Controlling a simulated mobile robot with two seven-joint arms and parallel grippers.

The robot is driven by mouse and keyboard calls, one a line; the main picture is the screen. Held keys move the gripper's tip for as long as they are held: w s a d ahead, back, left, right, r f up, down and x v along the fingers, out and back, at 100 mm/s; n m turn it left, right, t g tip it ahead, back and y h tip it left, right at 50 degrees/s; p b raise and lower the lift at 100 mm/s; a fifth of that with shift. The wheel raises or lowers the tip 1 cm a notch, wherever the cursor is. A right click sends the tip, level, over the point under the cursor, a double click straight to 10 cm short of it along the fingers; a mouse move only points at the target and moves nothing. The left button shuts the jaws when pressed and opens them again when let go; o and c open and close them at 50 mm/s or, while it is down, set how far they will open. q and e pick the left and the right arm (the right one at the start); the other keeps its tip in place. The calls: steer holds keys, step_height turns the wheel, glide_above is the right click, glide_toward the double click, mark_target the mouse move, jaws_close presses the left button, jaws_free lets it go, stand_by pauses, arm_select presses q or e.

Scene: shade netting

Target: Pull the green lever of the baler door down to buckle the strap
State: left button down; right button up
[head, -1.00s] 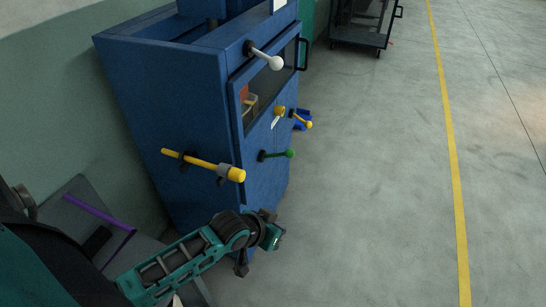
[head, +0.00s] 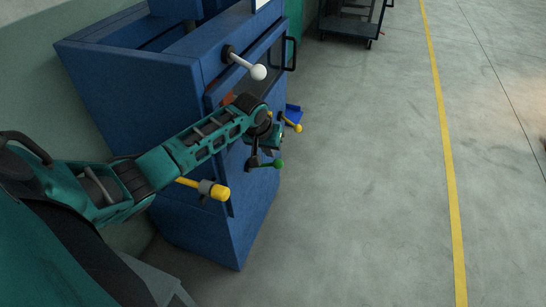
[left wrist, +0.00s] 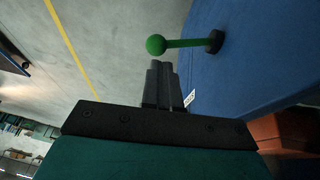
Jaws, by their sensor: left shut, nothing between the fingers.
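The green lever (head: 268,164) sticks out from the front of the blue baler door (head: 262,190), with a round green knob at its outer end. In the left wrist view, the green lever (left wrist: 183,43) lies across the picture just beyond my fingertips. Its knob is in line with them, and its dark hub is on the blue door at the right. My left gripper (head: 277,149) is above the knob. Its dark fingers (left wrist: 160,85) are shut with nothing between them. Whether they touch the knob is unclear. The strap cannot be made out. My right gripper is out of view.
A white-knobbed lever (head: 245,63) projects above my forearm. A yellow bar (head: 212,190) sticks out below my arm. A dark cart (head: 350,25) stands at the back. The floor to the right is clear.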

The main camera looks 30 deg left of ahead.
mark_target(275, 161)
arm_select(q)
steer(key=shift+b+x, duration=0.45)
steer(key=shift+x, duration=1.8)
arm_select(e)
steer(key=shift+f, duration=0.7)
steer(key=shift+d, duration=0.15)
